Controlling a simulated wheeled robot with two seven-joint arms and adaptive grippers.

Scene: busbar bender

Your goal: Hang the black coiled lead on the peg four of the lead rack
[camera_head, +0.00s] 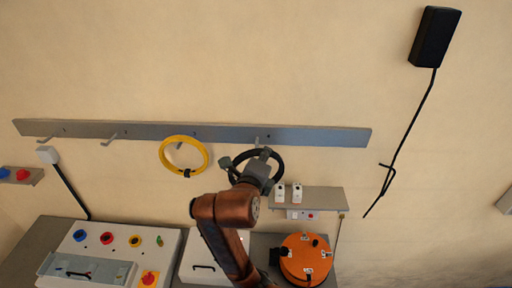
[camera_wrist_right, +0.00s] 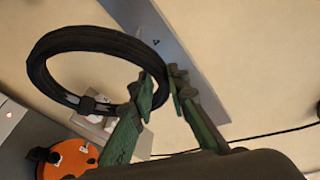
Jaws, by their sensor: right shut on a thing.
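The black coiled lead (camera_head: 281,168) is a dark ring just below the grey lead rack (camera_head: 225,133), near its right end. My right gripper (camera_head: 262,158) is shut on the lead's rim. In the right wrist view the lead (camera_wrist_right: 42,62) extends left from the green fingers (camera_wrist_right: 163,84), with the rack (camera_wrist_right: 185,62) behind it. The rightmost peg (camera_head: 259,140), peg four counting from the left, shows just above the lead in the head view. I cannot tell whether the ring is around that peg. My left gripper is not in view.
A yellow coil (camera_head: 163,146) hangs on the peg to the left; the two leftmost pegs (camera_head: 110,138) are empty. A small shelf (camera_head: 325,198) with white devices and an orange round unit (camera_head: 303,266) are below right. A control panel (camera_head: 120,245) stands below left.

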